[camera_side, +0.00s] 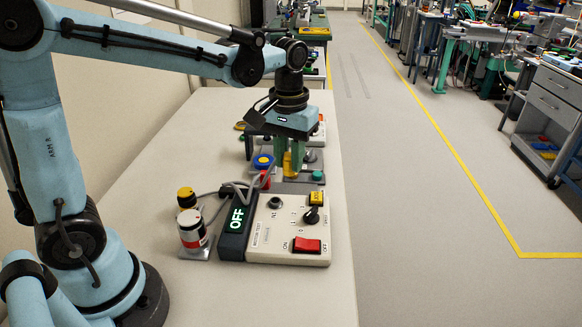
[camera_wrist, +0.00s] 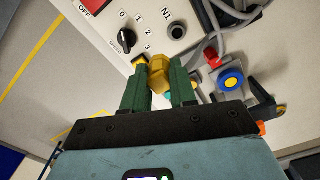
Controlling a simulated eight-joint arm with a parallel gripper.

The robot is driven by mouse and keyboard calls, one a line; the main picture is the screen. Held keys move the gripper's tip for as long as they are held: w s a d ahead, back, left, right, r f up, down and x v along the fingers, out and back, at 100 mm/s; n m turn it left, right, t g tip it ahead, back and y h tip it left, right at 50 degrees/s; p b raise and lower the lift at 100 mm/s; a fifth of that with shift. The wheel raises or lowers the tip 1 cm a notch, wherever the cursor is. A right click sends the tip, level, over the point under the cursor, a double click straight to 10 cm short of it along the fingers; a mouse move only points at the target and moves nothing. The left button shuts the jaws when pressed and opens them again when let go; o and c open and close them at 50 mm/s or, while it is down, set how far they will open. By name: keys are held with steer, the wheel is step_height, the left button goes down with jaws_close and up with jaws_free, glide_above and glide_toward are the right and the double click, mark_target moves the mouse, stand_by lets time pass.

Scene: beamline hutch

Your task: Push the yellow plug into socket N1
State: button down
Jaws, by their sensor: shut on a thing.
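The yellow plug (camera_wrist: 160,76) is between the green fingers of my gripper (camera_wrist: 160,88) in the wrist view. In the side view my gripper (camera_side: 288,160) is shut on the yellow plug (camera_side: 287,164), behind the white control panel's far edge. Socket N1 (camera_wrist: 179,27) is a dark round hole beside the "N1" print in the wrist view. The socket (camera_side: 274,202) also shows near the panel's far left corner in the side view. The plug is apart from the socket. Its front end is hard to make out.
The white panel (camera_side: 262,232) carries a red rocker switch (camera_side: 307,245), a black knob (camera_side: 312,215) and a yellow square (camera_side: 316,198). A grey cable (camera_side: 240,188) loops nearby. A blue-and-yellow button (camera_side: 263,161) is left of my gripper.

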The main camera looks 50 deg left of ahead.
steer(key=shift+s+a+f, duration=0.3)
steer(key=shift+a+f, duration=0.15)
steer(key=shift+f, duration=0.7)
steer(key=shift+s+a+f, duration=0.3)
steer(key=shift+a+f, duration=0.1)
steer(key=shift+f, duration=0.75)
steer(key=shift+s+a+f, duration=0.3)
steer(key=shift+a+f, duration=0.15)
steer(key=shift+f, duration=0.7)
steer(key=shift+f, duration=0.55)
steer(key=c, duration=0.8)
jaws_free()
step_height(320, 180, up, 12)
steer(key=s+f+m+t, duration=0.1)
steer(key=s+t, duration=0.1)
steer(key=s+d+f+m+t, duration=0.1)
steer(key=s+m+t, duration=0.1)
steer(key=s+d+f+m+t, duration=0.1)
steer(key=s+t, duration=0.1)
steer(key=t, duration=0.1)
steer(key=shift+s+f, duration=0.25)
